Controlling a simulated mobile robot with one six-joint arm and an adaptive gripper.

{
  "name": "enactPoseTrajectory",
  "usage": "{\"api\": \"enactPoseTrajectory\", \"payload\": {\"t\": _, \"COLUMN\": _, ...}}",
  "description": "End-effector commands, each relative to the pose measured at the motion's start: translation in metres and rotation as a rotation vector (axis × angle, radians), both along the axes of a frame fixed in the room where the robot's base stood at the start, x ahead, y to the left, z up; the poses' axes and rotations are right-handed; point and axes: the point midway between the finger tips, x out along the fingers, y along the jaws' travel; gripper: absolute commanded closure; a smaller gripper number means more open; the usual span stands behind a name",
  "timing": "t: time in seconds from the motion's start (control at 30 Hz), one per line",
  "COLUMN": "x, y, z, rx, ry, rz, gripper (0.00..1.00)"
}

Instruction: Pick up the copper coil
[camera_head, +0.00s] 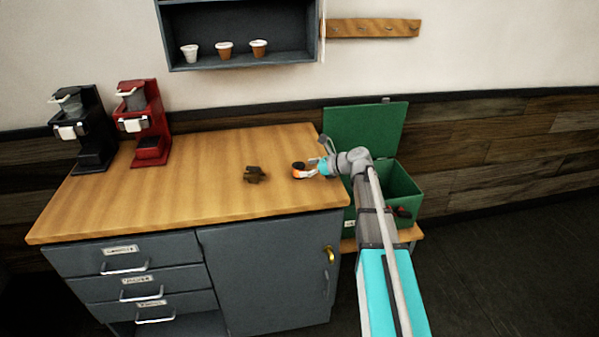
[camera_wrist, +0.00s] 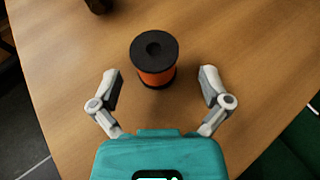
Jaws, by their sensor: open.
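The copper coil (camera_wrist: 154,60) is a spool with black ends and an orange-copper winding. In the wrist view it stands on the wooden counter, ahead of my gripper (camera_wrist: 160,90) and roughly centred between its two fingers. My gripper is open and empty, with a finger on each side and the coil just beyond the fingertips. In the head view the coil (camera_head: 298,169) sits near the counter's right end, with my gripper (camera_head: 312,170) close beside it on the right.
A dark brown object (camera_head: 254,174) lies on the counter (camera_head: 200,195) left of the coil. Black (camera_head: 90,130) and red (camera_head: 145,125) brewers stand at the far left. An open green box (camera_head: 398,185) is beyond the counter's right edge. A shelf (camera_head: 240,25) with cups hangs above.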

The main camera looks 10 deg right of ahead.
Motion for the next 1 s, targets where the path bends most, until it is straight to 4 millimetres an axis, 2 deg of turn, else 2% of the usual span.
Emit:
{"api": "enactPoseTrajectory", "payload": {"t": 0.2, "x": 0.009, "y": 0.022, "z": -0.013, "rx": 0.000, "ry": 0.000, "rz": 0.001, "gripper": 0.03}}
{"api": "enactPoseTrajectory", "payload": {"t": 0.4, "x": 0.019, "y": 0.034, "z": -0.018, "rx": 0.000, "ry": 0.000, "rz": -0.001, "gripper": 0.03}}
{"api": "enactPoseTrajectory", "payload": {"t": 1.0, "x": 0.019, "y": 0.036, "z": -0.017, "rx": 0.000, "ry": 0.000, "rz": 0.000, "gripper": 0.03}}
